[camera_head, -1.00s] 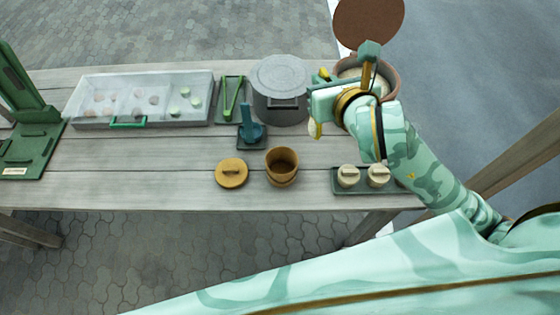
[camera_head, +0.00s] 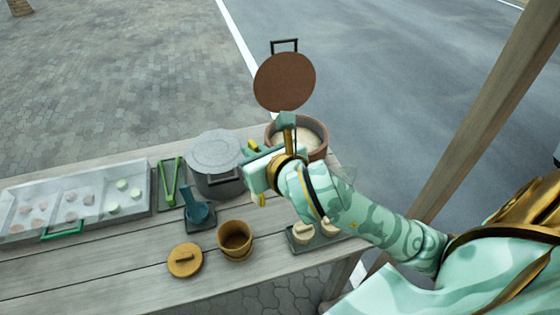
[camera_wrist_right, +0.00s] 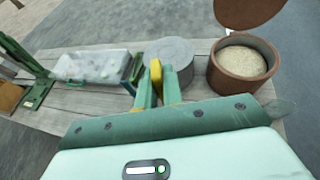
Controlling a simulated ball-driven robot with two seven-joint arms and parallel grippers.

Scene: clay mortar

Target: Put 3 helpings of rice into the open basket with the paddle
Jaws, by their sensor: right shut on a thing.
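My right gripper (camera_head: 254,173) is above the table, beside the grey pot and left of the rice pot. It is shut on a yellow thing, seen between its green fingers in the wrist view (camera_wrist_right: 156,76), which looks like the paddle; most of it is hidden. The round brown rice pot (camera_wrist_right: 228,82) stands open, with pale rice (camera_wrist_right: 243,62) in it and its lid (camera_head: 285,82) raised behind. The open basket (camera_head: 235,241), a small tan tub, stands near the table's front edge; I see no rice in it. My left gripper is out of view.
A tan lid (camera_head: 185,260) lies left of the basket. A lidded grey pot (camera_head: 215,160), green tongs (camera_head: 171,184), a blue thing on a small stand (camera_head: 198,209) and a clear-lidded case (camera_head: 75,205) stand left.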

